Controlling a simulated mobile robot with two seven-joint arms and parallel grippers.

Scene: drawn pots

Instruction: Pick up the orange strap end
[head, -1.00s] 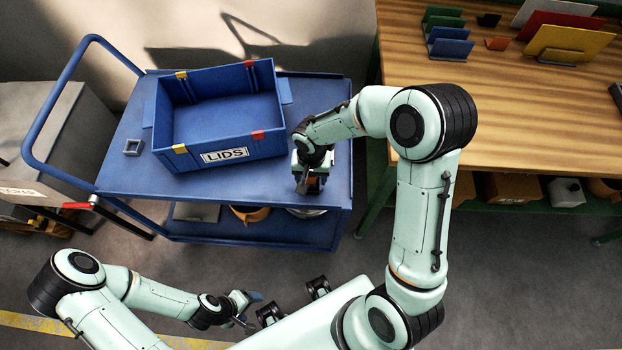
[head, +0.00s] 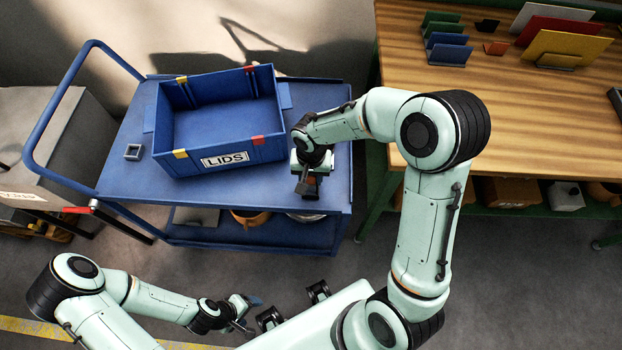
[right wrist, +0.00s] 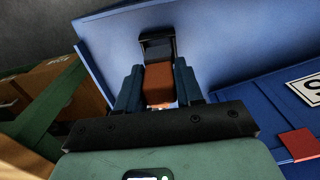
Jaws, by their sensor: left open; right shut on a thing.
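The orange strap end (right wrist: 158,82) shows in the right wrist view as a short orange-brown block between the two fingers. My right gripper (right wrist: 159,90) is shut on it, and a dark piece lies just beyond. In the head view my right gripper (head: 308,187) points down over the right front part of the blue cart top (head: 130,180), beside the crate. The strap end is mostly hidden there by the gripper. My left gripper (head: 252,303) is open and empty, low in the picture, in front of the cart and apart from it.
A blue crate (head: 195,161) labelled LIDS, with red and yellow tabs, stands close to the left of my right gripper. A small grey square ring (head: 133,152) lies left of it. A wooden bench (head: 520,110) with coloured plates in racks stands at the right.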

